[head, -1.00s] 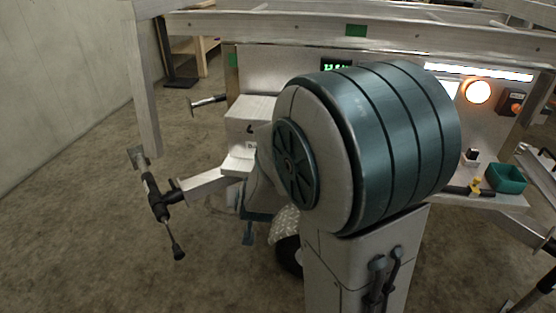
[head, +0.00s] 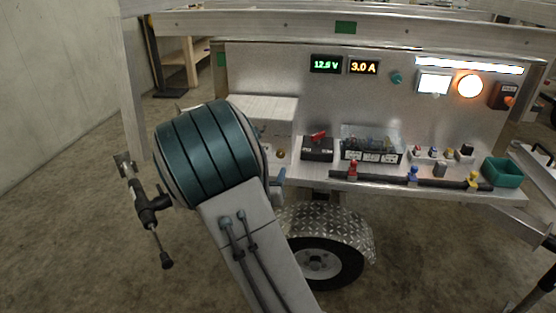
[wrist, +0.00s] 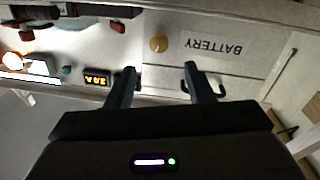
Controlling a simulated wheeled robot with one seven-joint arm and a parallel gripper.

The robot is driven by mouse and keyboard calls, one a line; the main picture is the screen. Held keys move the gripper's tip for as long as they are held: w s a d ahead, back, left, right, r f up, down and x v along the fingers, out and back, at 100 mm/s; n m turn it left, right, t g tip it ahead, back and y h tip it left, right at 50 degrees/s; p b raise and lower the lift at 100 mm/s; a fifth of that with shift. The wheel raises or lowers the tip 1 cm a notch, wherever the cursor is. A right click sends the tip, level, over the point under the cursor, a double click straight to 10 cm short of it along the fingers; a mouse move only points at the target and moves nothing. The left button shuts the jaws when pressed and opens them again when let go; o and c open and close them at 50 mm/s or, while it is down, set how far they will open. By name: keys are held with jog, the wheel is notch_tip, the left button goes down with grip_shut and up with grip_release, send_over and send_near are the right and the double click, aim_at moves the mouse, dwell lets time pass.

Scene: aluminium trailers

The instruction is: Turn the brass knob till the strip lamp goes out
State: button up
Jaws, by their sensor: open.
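The strip lamp (head: 440,62) is lit white along the top right of the metal panel; its lit end also shows in the wrist view (wrist: 14,75). A round brass knob (wrist: 159,43) shows in the wrist view, beside the BATTERY lettering. A small brass spot, probably this knob (head: 281,154), shows in the head view just right of my arm. My gripper (wrist: 158,72) is open and empty, with its fingers apart. In the wrist view the knob lies beyond the fingertips, between their lines, not touched.
The shelf carries a red-switched black unit (head: 318,148), a fuse block (head: 371,147), coloured valves on a dark pipe (head: 413,176) and a green bin (head: 503,172). A round orange lamp (head: 469,86) glows. A wheel (head: 320,264) sits below.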

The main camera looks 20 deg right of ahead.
aim_at(280, 155)
jog(key=b+x, duration=0.1)
jog(key=x, duration=0.8)
jog(key=shift+w, duration=0.1)
